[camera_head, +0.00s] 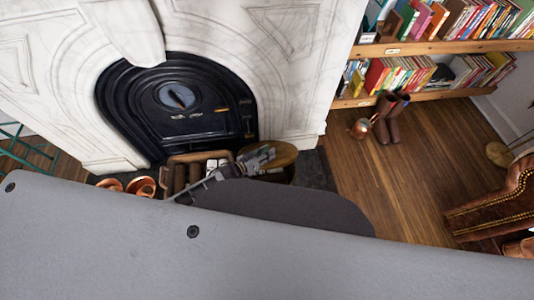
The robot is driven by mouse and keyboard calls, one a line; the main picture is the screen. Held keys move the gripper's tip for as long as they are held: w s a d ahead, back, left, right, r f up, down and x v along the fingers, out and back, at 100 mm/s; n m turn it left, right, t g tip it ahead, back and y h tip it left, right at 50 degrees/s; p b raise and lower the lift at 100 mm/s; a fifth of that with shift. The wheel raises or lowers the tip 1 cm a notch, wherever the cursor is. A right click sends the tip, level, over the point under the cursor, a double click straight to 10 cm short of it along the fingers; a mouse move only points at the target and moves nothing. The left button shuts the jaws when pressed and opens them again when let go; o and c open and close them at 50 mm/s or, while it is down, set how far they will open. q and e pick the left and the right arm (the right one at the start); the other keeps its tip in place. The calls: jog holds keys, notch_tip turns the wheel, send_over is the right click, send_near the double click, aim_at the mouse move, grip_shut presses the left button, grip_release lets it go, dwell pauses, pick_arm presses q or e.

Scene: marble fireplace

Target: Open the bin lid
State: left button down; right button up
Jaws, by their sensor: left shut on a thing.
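The bin shows as a round golden-brown lid (287,154) in front of the right side of the fireplace. Its body below is dark and mostly hidden behind my own grey parts. My left gripper (262,157) is at the left part of the lid, with its fingers shut on the lid's edge; the exact contact is small and hard to make out. The lid looks tilted, but I cannot tell how far it is open. My right gripper is out of view.
A log holder (178,180) with logs stands left of the bin, beside copper pots (142,187). The marble fireplace (290,75) rises behind. Boots (385,122) and a copper kettle (360,128) stand below the bookshelf (430,47). A leather chair (495,208) is at right; wooden floor (395,180) between is clear.

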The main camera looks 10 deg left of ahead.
pick_arm(q)
jog(key=shift+w+a+r, duration=0.1)
jog(key=shift+w+a, duration=0.05)
jog(key=c, duration=1.3)
grip_release()
jog(key=shift+o, duration=0.8)
jog(key=shift+s, duration=0.2)
jog(key=v, duration=1.1)
jog(key=shift+s+a, duration=0.2)
jog(key=shift+s, duration=0.05)
jog(key=shift+r, duration=0.15)
